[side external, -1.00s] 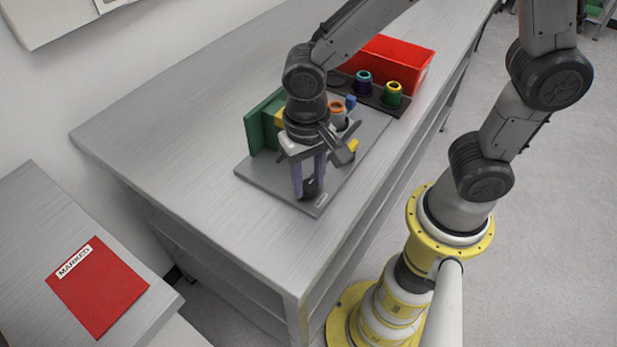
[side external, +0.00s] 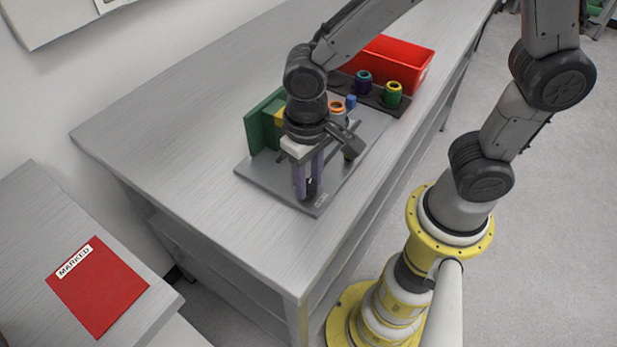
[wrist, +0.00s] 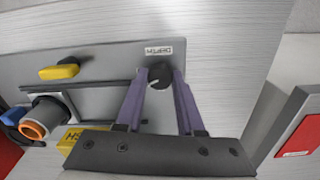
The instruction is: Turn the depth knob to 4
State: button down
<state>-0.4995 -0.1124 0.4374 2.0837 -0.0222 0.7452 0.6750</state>
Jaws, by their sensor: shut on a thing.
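The depth knob (wrist: 160,76) is a black round knob with a pale pointer line, next to a white label (wrist: 160,50) reading DEPTH in the wrist view. My gripper (wrist: 161,73) has purple fingers on either side of the knob and is shut on it. The pointer slants toward the lower left in the wrist view; I cannot read any scale numbers. In the side view my gripper (side external: 309,192) points down at the front corner of the grey base plate (side external: 262,178), and the fingers partly hide the knob.
A yellow handle (wrist: 60,71) and an orange-ringed cylinder (wrist: 36,128) are on the instrument. A green block (side external: 260,125) stands at its back. Behind are a black rack with a purple-ringed pot (side external: 363,82) and a green pot (side external: 392,96), and a red bin (side external: 400,58).

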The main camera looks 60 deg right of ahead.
aim_at(308, 185)
jog(key=n, duration=0.5)
jog(key=shift+r, duration=0.1)
dwell(0.4)
jog(key=c, duration=0.5)
grip_release()
notch_tip(308, 185, up, 14)
jog(key=shift+a+f, duration=0.15)
dwell(0.3)
